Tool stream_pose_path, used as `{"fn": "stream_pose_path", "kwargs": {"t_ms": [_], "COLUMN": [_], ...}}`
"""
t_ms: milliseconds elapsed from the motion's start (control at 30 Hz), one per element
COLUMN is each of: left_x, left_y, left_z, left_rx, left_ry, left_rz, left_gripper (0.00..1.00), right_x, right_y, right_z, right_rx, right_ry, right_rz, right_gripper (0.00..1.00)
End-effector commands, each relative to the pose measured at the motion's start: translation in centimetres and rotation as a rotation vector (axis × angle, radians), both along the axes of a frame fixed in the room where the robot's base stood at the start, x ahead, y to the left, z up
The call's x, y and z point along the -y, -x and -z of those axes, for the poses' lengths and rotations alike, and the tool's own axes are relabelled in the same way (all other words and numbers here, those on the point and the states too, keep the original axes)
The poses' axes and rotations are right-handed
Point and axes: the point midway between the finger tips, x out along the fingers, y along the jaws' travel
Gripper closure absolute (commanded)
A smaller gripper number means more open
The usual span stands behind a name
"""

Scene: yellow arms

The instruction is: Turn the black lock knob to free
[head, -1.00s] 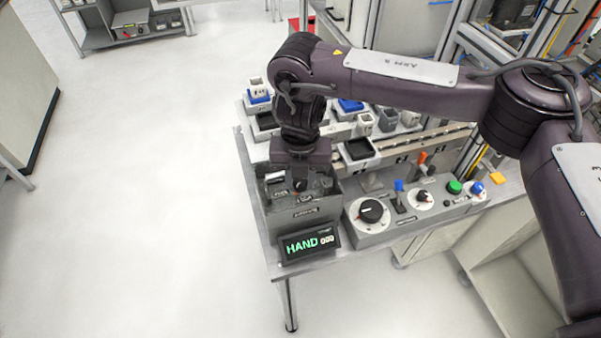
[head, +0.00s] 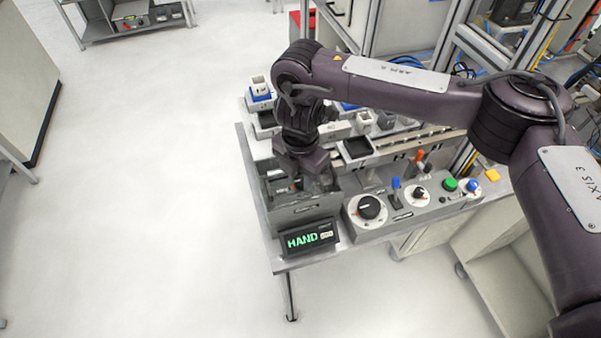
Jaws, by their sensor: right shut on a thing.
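My right gripper (head: 298,183) points down into the open grey box (head: 303,215) at the left end of the bench. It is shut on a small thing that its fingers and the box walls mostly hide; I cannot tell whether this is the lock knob. A large black knob (head: 370,207) on a white dial stands on the grey control panel, right of the box. A smaller black knob (head: 418,195) on a white dial sits further right. Their labels are too small to read. My right gripper is apart from both. My left gripper is not in view.
A black display (head: 310,238) reading HAND in green stands in front of the box. The panel also has a blue switch (head: 396,185), a green button (head: 450,184) and a blue button (head: 473,186). Black trays (head: 357,147) and grey cups lie behind. Floor at left is clear.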

Motion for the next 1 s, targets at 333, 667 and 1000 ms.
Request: {"fn": "stream_pose_path", "kwargs": {"t_ms": [333, 667, 1000], "left_x": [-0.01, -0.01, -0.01], "left_y": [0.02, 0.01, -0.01], "left_z": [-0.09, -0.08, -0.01], "left_rx": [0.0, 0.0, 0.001], "left_ry": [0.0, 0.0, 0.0], "left_rz": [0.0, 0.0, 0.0], "left_gripper": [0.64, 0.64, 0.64], "right_x": [-0.08, -0.06, -0.05], "right_y": [-0.06, -0.05, -0.09], "right_z": [-0.09, -0.06, -0.5], "right_rx": [0.002, 0.001, 0.003], "right_ry": [-0.002, -0.002, -0.002], "right_rz": [0.016, 0.015, 0.013], "right_gripper": [0.94, 0.5, 0.5]}}
